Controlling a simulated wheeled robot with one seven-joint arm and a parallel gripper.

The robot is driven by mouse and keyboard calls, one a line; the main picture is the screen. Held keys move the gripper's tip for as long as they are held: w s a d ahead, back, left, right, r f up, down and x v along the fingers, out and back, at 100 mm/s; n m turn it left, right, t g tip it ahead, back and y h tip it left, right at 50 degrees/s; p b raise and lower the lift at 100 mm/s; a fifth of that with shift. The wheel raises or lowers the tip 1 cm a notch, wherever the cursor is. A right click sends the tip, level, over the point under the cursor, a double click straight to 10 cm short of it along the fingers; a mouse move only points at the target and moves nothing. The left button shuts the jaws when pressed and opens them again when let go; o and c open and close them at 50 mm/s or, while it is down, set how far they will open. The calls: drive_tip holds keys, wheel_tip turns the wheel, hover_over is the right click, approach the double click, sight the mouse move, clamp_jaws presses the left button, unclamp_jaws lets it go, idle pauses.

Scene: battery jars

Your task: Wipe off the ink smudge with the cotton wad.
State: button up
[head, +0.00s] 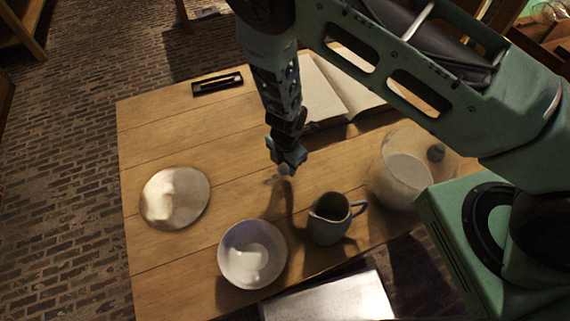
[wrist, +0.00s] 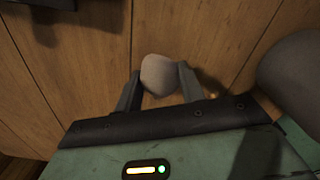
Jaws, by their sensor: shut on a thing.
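My gripper (head: 287,162) points down over the middle of the wooden table. It is shut on the cotton wad (wrist: 159,77), a small pale rounded lump between the two fingers in the wrist view. In the head view the wad (head: 286,170) shows just below the fingertips, close to the tabletop; I cannot tell whether it touches. A faint dark mark, likely the ink smudge (head: 271,180), lies on the wood just left of and below the wad. Shadow of the arm falls nearby, and I cannot make out the smudge in the wrist view.
A grey jug (head: 328,222) and white bowl (head: 235,270) stand nearer the front edge. A glass jar (head: 388,185) is to the right. A pale plate (head: 195,205) lies at left, an open book (head: 318,88) and dark case (head: 217,84) behind.

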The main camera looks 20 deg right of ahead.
drive_tip(key=shift+d+r+p, duration=0.15)
drive_tip(key=shift+r+p, duration=2.15)
drive_tip(key=shift+r, duration=0.5)
